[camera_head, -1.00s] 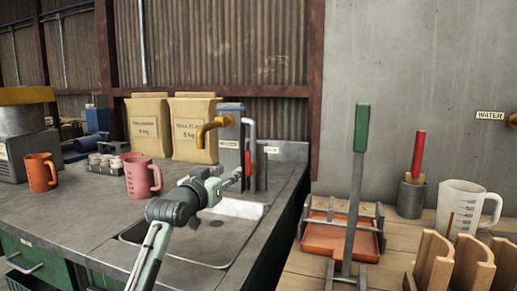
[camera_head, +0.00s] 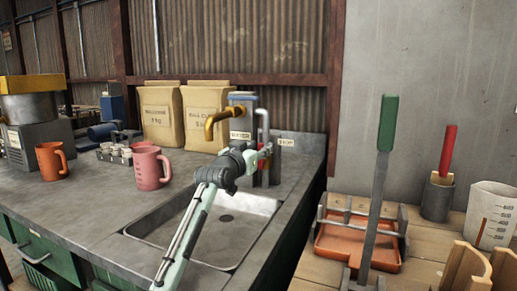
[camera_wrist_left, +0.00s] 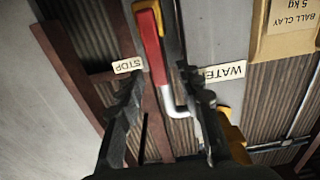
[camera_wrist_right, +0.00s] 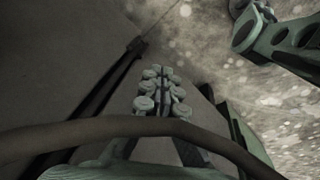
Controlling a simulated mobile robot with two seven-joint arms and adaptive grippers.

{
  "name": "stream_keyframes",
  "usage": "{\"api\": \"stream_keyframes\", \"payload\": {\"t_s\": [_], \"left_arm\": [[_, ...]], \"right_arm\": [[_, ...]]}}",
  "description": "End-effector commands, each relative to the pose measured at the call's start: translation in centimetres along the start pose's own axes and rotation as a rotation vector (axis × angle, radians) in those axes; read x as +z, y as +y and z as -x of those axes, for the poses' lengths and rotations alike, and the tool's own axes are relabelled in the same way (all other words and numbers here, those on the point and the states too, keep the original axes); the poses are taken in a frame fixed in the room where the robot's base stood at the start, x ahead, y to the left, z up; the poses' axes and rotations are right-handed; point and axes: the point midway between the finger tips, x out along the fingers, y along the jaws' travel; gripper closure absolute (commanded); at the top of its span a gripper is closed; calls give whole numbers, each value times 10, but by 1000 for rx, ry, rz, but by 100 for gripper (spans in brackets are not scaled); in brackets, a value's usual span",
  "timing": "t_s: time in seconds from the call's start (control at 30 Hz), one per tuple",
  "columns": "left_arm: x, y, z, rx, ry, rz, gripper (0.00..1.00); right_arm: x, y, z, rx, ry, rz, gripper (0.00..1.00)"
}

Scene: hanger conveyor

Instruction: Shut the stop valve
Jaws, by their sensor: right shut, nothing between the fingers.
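The stop valve's lever (camera_wrist_left: 150,45) shows in the left wrist view as a red handle with a yellow end, close to the STOP label (camera_wrist_left: 128,65). My left gripper (camera_wrist_left: 160,78) is open, with one dark finger on each side of the lever's line; whether either finger touches it I cannot tell. In the head view my left gripper (camera_head: 265,153) reaches over the sink to the pipes at the wall and hides most of the lever. My right gripper (camera_wrist_right: 163,72) shows in the right wrist view, shut and empty; it is out of the head view.
A sink (camera_head: 225,218) lies under my left arm. A yellow tap (camera_head: 222,118) and a grey pipe (camera_head: 264,118) stand close by the valve. A pink mug (camera_head: 148,168) and clay sacks (camera_head: 160,118) are to the left. A green-handled lever (camera_head: 386,125) rises at the right.

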Motion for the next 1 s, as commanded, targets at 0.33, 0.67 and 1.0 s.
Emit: {"api": "stream_keyframes", "payload": {"t_s": [0.33, 0.67, 1.0], "left_arm": [[0, 0, 0, 0, 1, -1, 77], [0, 0, 0, 0, 0, -1, 100], [1, -1, -2, -1, 0, -7, 100]], "right_arm": [[-8, 2, 1, 2, 12, -2, 100], [-9, 2, 1, 3, 14, -2, 100], [-5, 1, 0, 1, 5, -4, 100]]}}
